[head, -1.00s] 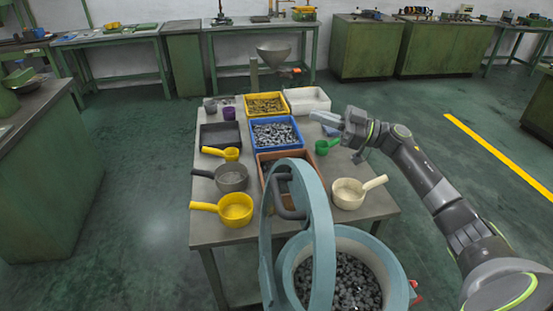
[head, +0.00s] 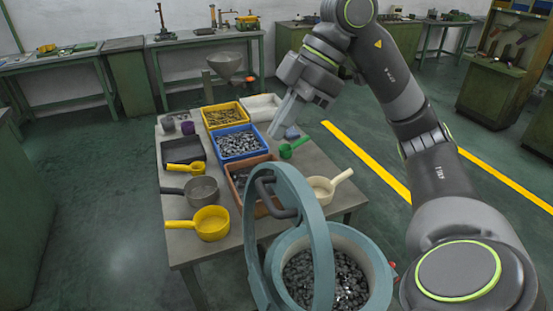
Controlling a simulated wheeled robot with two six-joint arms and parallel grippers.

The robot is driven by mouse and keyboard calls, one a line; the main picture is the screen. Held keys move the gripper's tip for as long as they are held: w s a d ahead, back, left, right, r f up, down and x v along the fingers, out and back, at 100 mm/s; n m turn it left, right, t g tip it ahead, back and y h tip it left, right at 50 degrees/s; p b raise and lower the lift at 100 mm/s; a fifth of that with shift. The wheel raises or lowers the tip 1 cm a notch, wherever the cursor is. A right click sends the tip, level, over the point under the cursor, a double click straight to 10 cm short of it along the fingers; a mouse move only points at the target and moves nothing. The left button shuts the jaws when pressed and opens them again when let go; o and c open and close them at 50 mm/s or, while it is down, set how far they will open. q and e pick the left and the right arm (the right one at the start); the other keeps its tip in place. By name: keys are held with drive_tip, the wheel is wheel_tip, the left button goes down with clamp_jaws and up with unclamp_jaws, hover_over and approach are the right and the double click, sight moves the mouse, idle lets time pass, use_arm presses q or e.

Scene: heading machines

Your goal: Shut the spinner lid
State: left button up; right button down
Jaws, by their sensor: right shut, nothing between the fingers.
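The spinner (head: 381,272) is a round blue-grey tub at the bottom middle, holding many small dark metal parts (head: 325,280). Its ring-shaped lid (head: 322,218) stands open, upright, at the tub's left side, with a dark curved handle (head: 270,200) on it. My right gripper (head: 277,133) is shut and empty. It points down above the far right part of the table, well beyond the lid and apart from it. My left gripper is not in view.
A table (head: 190,243) behind the spinner carries a yellow bin (head: 224,115), a blue bin (head: 238,142), an orange-brown bin (head: 240,181) and several scoops. A cream scoop (head: 322,187) lies close right of the lid. Open floor lies to the right.

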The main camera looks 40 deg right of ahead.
drive_tip(key=p, duration=0.2)
hover_over(267, 180)
drive_tip(key=a, duration=0.1)
drive_tip(key=f, duration=0.6)
drive_tip(key=shift+w+a, duration=0.1)
drive_tip(key=shift+a, duration=0.1)
drive_tip(key=shift+f, duration=0.4)
drive_tip(key=shift+s+d+f+p, duration=0.15)
drive_tip(key=shift+d+p, duration=0.05)
drive_tip(key=shift+d, duration=0.4)
drive_tip(key=shift+s+d+f+p, duration=0.1)
drive_tip(key=shift+s+d+p, duration=0.05)
drive_tip(key=shift+d, duration=0.4)
drive_tip(key=shift+s+d+f+p, duration=0.15)
drive_tip(key=shift+d+p, duration=0.05)
drive_tip(key=shift+d, duration=0.4)
drive_tip(key=shift+d+f, duration=0.1)
